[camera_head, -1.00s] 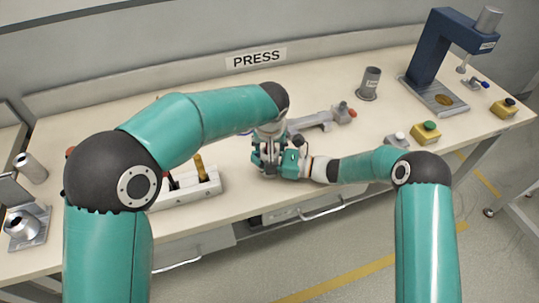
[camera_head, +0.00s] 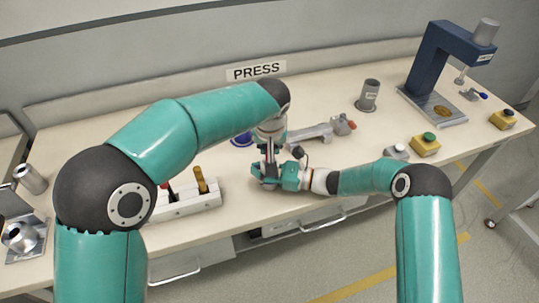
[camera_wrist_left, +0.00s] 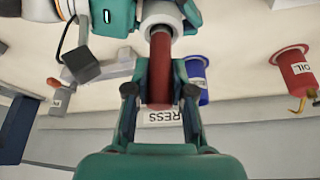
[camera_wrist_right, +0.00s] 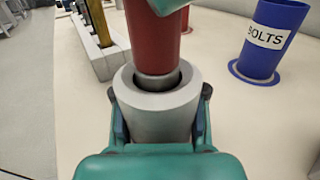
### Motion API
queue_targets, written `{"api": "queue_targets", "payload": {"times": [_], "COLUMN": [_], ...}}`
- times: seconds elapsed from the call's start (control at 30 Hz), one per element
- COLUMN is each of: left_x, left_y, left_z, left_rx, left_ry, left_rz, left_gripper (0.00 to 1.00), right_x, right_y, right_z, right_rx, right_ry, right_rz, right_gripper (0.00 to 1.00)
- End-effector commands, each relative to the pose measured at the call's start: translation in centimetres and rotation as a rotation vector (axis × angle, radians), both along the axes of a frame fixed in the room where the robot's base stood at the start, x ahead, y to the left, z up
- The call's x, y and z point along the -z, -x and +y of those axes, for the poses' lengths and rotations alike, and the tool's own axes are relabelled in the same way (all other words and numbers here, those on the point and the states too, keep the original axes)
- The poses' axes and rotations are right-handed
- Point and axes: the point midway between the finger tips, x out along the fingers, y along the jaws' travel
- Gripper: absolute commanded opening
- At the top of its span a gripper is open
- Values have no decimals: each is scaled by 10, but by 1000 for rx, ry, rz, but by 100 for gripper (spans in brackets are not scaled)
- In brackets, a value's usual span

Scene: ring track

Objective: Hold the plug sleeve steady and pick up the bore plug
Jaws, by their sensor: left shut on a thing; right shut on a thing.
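The plug sleeve (camera_wrist_right: 160,122) is a thick grey ring-shaped cylinder, standing upright in the right wrist view. My right gripper (camera_wrist_right: 161,95) is shut on it; this gripper also shows in the head view (camera_head: 266,176). The bore plug (camera_wrist_right: 155,38) is a dark red cylinder with a grey lower end, in line with the sleeve. That lower end sits in the sleeve's mouth; its depth is hidden. My left gripper (camera_wrist_left: 160,90) is shut on the bore plug's red body, above the sleeve. The sleeve also shows beyond the plug in the left wrist view (camera_wrist_left: 162,16).
A blue BOLTS bin (camera_wrist_right: 272,42) stands near the sleeve. A red OIL container (camera_wrist_left: 296,72) shows in the left wrist view. A pale tool rack (camera_head: 185,207) lies left of the grippers. A blue press (camera_head: 428,72) and green-button box (camera_head: 425,145) stand right.

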Motion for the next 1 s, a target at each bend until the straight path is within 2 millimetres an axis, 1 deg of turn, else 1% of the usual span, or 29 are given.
{"api": "queue_targets", "payload": {"times": [0.03, 0.1, 0.2, 0.3, 0.43, 0.67, 0.7, 0.93, 1.0], "left_x": [-12, -26, -43, -56, -64, -65, -65, -65, -65], "left_y": [-1, -1, 0, -1, 0, 0, 0, 0, 0], "left_z": [0, -1, -1, 0, 0, 0, 0, 0, 0], "left_rx": [0, -1, 0, 0, 0, 1, 1, 0, 0], "left_ry": [2, 4, 3, 2, 1, 1, 1, 1, 1], "left_rz": [-6, -6, -5, -3, -2, -1, -1, -1, -1], "left_gripper": [0, 0, 0, 0, 0, 0, 0, 0, 0], "right_x": [0, 0, 0, 0, 0, 0, 0, 0, 0], "right_y": [0, 0, 0, 0, 0, 0, 0, 0, 0], "right_z": [0, 0, 0, 0, 0, 0, 0, 0, 0], "right_rx": [0, 0, 0, 0, 0, 0, 0, 0, 0], "right_ry": [1, 1, 0, 0, 0, 0, 0, 0, 0], "right_rz": [1, 1, 1, 1, 1, 1, 1, 0, 0], "right_gripper": [0, 0, 0, 0, 0, 0, 31, 69, 71]}}
